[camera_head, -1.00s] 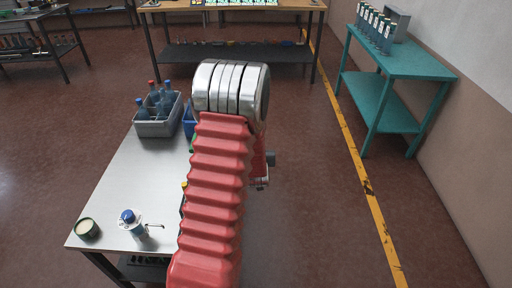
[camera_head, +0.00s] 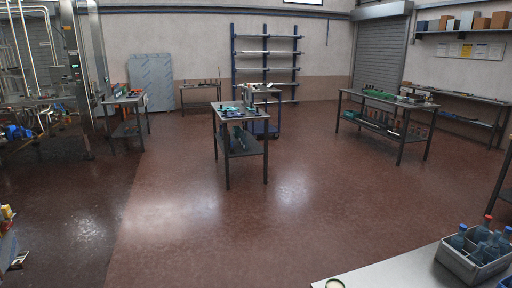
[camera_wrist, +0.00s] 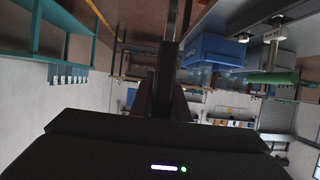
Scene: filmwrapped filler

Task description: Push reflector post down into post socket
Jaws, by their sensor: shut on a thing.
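In the wrist view my gripper (camera_wrist: 166,84) shows as dark fingers, shut on a slim dark bar (camera_wrist: 172,40) that runs up out of the picture. The bar appears to be the reflector post; its far end is out of view and its reflector cannot be made out. My gripper and arm do not show in the head view. I cannot pick out the post socket in either view.
In the head view a grey crate (camera_head: 462,266) of bottles stands on the metal bench (camera_head: 385,277) at lower right. The wrist view, appearing inverted, shows a blue bin (camera_wrist: 215,50) and green object (camera_wrist: 272,77). Floor (camera_head: 230,225) ahead is open.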

